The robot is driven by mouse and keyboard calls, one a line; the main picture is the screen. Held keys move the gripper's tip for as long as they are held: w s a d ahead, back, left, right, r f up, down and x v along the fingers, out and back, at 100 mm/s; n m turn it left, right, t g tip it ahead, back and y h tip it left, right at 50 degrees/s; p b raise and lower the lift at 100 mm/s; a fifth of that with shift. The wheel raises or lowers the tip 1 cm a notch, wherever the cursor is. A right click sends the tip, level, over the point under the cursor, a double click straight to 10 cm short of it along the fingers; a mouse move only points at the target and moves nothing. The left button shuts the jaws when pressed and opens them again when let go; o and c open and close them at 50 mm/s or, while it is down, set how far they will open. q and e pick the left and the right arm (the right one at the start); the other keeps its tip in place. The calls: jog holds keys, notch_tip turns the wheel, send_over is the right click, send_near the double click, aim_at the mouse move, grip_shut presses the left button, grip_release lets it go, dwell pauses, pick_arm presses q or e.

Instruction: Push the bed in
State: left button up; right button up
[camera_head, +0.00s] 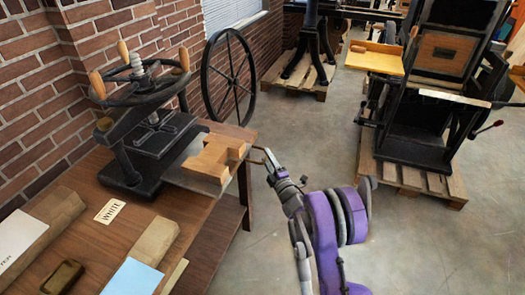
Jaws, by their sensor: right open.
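The black hand press (138,150) stands on the brown table, with a handwheel (135,88) on top that has wooden handles. Its flat grey bed (185,177) sticks out to the right of the frame, toward the table's right edge. Light wooden blocks (214,157) lie on the bed. My right gripper (261,158) is open just right of the bed's outer end, close to the blocks. I cannot tell whether a finger touches the bed. My left gripper is not in view.
The table (125,232) also holds a white label (111,210), wooden blocks with paper sheets, and a small dark block (63,276). A large black wheel (228,77) leans at the brick wall. Another press (420,125) stands on a pallet at right. Floor between is clear.

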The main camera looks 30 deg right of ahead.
jog(key=shift+w+d+r, duration=0.1)
jog(key=shift+w+r, duration=0.05)
jog(key=shift+w, duration=0.85)
jog(key=shift+w+d+r, duration=0.1)
jog(key=shift+w+r, duration=0.05)
jog(key=shift+w, duration=0.85)
grip_shut()
jog(key=shift+d+r, duration=0.1)
jog(key=shift+d, duration=0.05)
